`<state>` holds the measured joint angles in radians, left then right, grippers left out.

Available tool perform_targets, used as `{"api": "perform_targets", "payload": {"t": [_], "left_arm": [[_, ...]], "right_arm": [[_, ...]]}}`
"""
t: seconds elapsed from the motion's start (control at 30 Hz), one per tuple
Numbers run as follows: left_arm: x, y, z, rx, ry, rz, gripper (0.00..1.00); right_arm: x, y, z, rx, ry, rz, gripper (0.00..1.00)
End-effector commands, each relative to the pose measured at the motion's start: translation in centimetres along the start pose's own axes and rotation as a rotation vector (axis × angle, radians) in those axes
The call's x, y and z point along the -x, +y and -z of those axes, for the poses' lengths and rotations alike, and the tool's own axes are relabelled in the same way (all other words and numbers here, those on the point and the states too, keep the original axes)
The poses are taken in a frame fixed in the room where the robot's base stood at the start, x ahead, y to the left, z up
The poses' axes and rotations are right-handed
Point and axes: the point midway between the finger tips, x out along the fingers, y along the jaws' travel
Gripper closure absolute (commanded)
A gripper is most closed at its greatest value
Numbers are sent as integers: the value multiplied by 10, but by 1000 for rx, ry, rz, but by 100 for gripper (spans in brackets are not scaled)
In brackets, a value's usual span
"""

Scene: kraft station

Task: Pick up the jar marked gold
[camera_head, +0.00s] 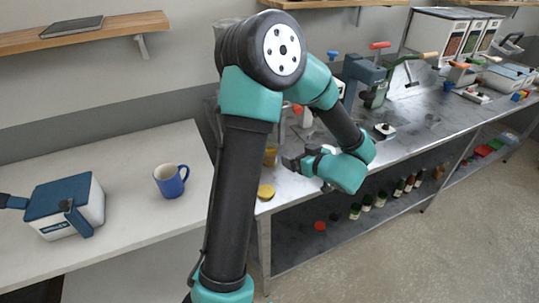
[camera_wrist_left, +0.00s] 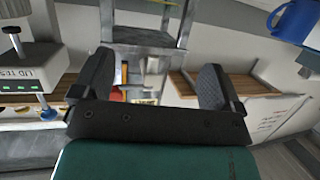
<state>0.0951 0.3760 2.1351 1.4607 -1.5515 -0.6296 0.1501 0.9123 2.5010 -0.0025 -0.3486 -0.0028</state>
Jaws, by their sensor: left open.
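A yellow-gold round lid or jar top (camera_head: 266,191) shows on the metal bench just right of my arm. A second amber thing (camera_head: 270,157) stands behind it, partly hidden by my arm. I cannot read a gold marking on either. My left gripper (camera_head: 293,162) is above the bench near them, apart from both. In the left wrist view its two dark fingers (camera_wrist_left: 155,88) stand wide apart. Small yellow and orange things (camera_wrist_left: 124,75) show beyond the gap, too small to name. My right gripper is not in view.
A blue mug (camera_head: 171,180) and a blue-lidded box (camera_head: 64,205) are on the white table. A lid-test device (camera_wrist_left: 35,75) shows in the wrist view. Presses (camera_head: 365,80) stand behind on the bench.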

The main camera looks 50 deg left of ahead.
Motion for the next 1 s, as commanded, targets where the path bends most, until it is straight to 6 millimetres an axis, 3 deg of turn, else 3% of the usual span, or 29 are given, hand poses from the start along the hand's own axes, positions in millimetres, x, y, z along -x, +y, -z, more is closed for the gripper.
{"api": "perform_targets", "payload": {"t": [0.6, 1.0], "left_arm": [[-100, -1, 0, 1, 1, 2, 9], [-105, 0, 0, 0, 1, -1, 9]], "right_arm": [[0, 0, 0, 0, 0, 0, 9], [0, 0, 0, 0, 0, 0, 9]]}}
